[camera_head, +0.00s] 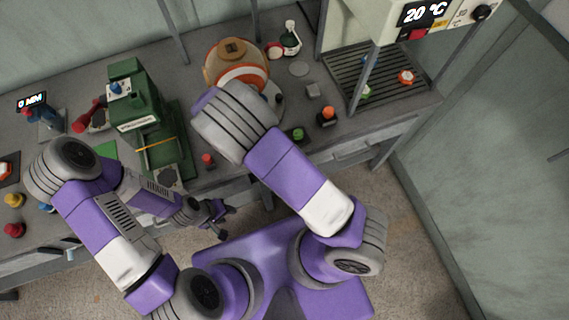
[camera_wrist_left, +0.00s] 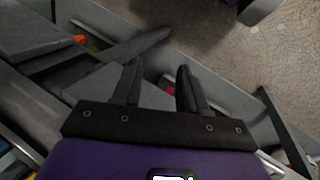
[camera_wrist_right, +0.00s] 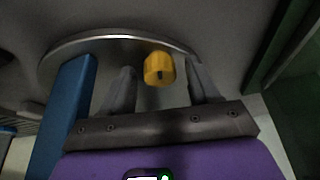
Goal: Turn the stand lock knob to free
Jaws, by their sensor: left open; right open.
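A yellow knob (camera_wrist_right: 159,68) stands at the near edge of a round metal plate (camera_wrist_right: 75,46) in the right wrist view. I take it for the stand lock knob. My right gripper (camera_wrist_right: 162,80) is open, with one finger on each side of the knob. I cannot tell whether either finger touches it. In the head view, my right forearm hides the knob and this gripper. My left gripper (camera_head: 222,221) is open and empty in front of the bench edge; it also shows in the left wrist view (camera_wrist_left: 158,75).
A blue bar (camera_wrist_right: 66,115) stands left of the right gripper. A rack with a 20 °C display (camera_head: 424,13) is at the right. Small colored knobs dot the bench.

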